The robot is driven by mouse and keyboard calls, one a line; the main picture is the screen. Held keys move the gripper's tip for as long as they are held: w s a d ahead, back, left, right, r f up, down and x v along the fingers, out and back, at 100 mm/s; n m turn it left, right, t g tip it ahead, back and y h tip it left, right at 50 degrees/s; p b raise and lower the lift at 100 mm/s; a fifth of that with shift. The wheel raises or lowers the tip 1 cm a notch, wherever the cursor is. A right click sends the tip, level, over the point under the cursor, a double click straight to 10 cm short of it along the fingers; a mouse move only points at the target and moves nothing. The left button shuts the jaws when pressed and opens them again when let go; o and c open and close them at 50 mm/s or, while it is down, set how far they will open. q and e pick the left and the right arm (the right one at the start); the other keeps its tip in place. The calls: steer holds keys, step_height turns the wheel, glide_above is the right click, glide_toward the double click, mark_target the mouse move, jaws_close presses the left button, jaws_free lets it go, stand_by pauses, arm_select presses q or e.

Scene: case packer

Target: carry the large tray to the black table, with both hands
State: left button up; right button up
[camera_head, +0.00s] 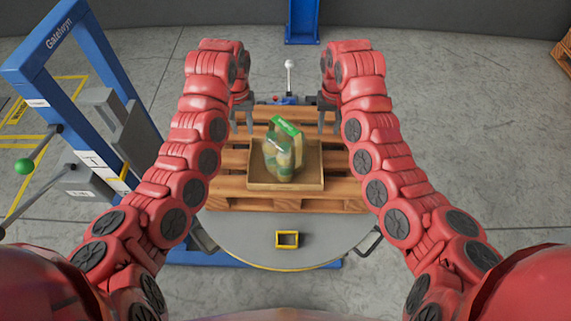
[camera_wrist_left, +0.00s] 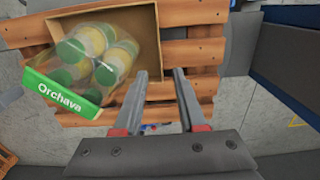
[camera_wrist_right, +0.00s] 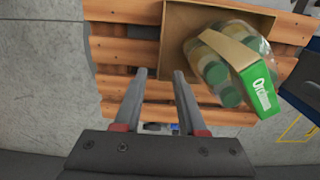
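The large tray (camera_head: 257,185) is a shallow brown open box on a wooden pallet. It also shows in the left wrist view (camera_wrist_left: 148,30) and the right wrist view (camera_wrist_right: 174,40). A clear bag of jars with a green label (camera_head: 282,155) stands in it. My left gripper (camera_head: 243,122) is left of the tray and beyond its far edge, fingers parted, nothing between them in the left wrist view (camera_wrist_left: 160,75). My right gripper (camera_head: 328,122) mirrors it on the right, parted and empty in the right wrist view (camera_wrist_right: 159,75). Neither touches the tray. I see no black table.
The pallet (camera_head: 225,190) rests above a round grey plate (camera_head: 240,238) bearing a small yellow frame (camera_head: 287,239). A blue machine frame (camera_head: 85,40) with levers stands at left. A white-knobbed lever (camera_head: 290,75) is beyond the pallet.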

mark_target(311, 179)
arm_select(q)
step_height(311, 179, down, 18)
steer(key=shift+r, duration=0.25)
arm_select(e)
step_height(311, 179, down, 18)
steer(key=shift+r, duration=0.25)
arm_select(q)
jaws_close()
arm_select(e)
jaws_close()
stand_by(0.8)
